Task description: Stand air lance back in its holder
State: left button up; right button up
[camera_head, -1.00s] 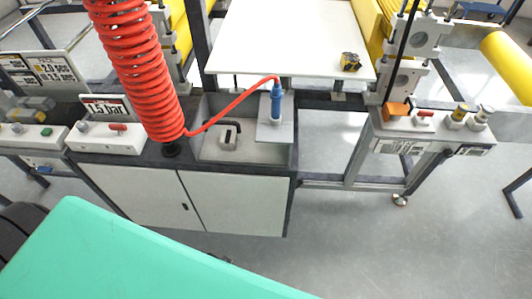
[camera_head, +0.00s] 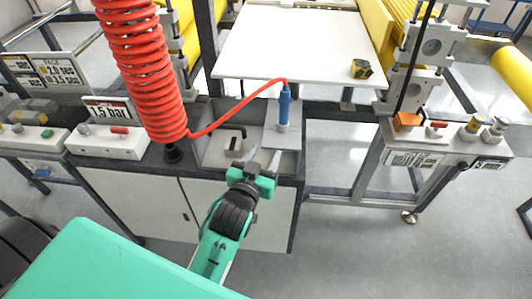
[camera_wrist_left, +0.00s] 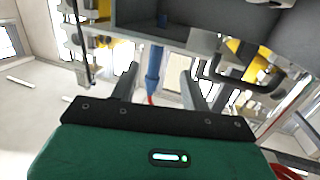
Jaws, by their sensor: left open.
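The air lance (camera_head: 284,108) is a slim blue tool with a red hose at its top. It stands upright at a grey plate (camera_head: 291,140) in the bench recess; a small pale piece, perhaps its holder, shows at its foot. My left gripper (camera_head: 262,160) is open and empty, in front of and below the lance in the head view. In the left wrist view the lance (camera_wrist_left: 154,65) appears between the two spread fingers (camera_wrist_left: 157,88), beyond them and apart from them. My right gripper is not in view.
A coiled red hose (camera_head: 145,75) hangs left of the recess, its tail running to the lance. A black-handled block (camera_head: 235,146) sits in the recess left of the lance. A white table (camera_head: 295,45) behind carries a yellow-black tape measure (camera_head: 361,69). Control boxes flank both sides.

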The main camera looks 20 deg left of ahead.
aim_at(283, 100)
pick_arm(q)
jog(key=shift+t, duration=0.3)
jog(key=w+p, duration=0.1)
jog(key=w, duration=0.3)
jog(key=w+p, duration=0.1)
jog(key=w, duration=0.4)
jog(key=w+r+p, duration=0.1)
jog(key=w, duration=0.4)
jog(key=shift+w, duration=0.2)
jog(key=shift+r, duration=0.1)
grip_shut()
jog(key=shift+r+p, duration=3.4)
jog(key=shift+r, duration=0.2)
jog(key=shift+s, duration=0.1)
